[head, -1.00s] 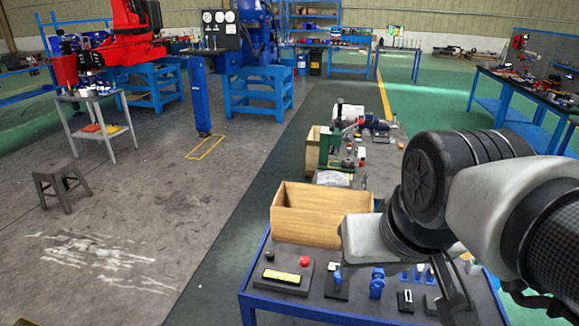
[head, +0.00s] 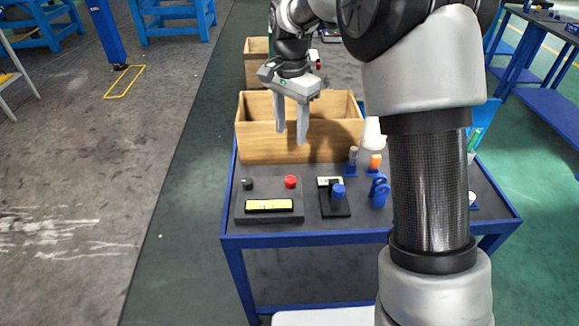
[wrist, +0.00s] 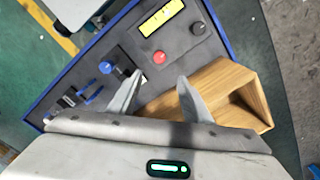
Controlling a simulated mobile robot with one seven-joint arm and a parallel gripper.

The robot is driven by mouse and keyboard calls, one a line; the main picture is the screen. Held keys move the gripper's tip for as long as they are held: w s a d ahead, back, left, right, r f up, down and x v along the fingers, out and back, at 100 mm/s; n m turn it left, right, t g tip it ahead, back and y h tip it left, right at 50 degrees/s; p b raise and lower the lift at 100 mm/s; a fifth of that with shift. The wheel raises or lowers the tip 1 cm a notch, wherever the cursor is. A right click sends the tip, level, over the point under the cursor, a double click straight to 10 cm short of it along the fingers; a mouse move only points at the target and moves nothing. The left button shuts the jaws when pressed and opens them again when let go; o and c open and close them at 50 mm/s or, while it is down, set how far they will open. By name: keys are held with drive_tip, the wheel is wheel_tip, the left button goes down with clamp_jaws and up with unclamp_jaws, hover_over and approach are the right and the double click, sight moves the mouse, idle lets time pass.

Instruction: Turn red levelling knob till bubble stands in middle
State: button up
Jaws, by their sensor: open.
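The red levelling knob (head: 290,182) sits on a dark base block (head: 268,217) at the table's left front. It also shows in the wrist view (wrist: 158,57). A yellow level vial (head: 269,205) lies along the front of the same block; it also shows in the wrist view (wrist: 161,20). The bubble is too small to make out. My gripper (head: 291,139) is open and empty, pointing down in front of the wooden box, above and behind the red knob. In the wrist view my gripper (wrist: 158,84) has its fingers apart, with the red knob beyond them.
A black knob (head: 247,184) is left of the red one. A wooden box (head: 260,148) stands close behind. A device with a blue knob (head: 338,190) and blue parts (head: 379,190) stand to the right. The table's front edge (head: 300,238) is close to the block.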

sight(290, 179)
wheel_tip(290, 179, down, 17)
drive_tip(key=b, duration=0.2)
drive_tip(key=shift+b, duration=0.35)
drive_tip(key=c, duration=1.1)
drive_tip(key=shift+o, duration=0.2)
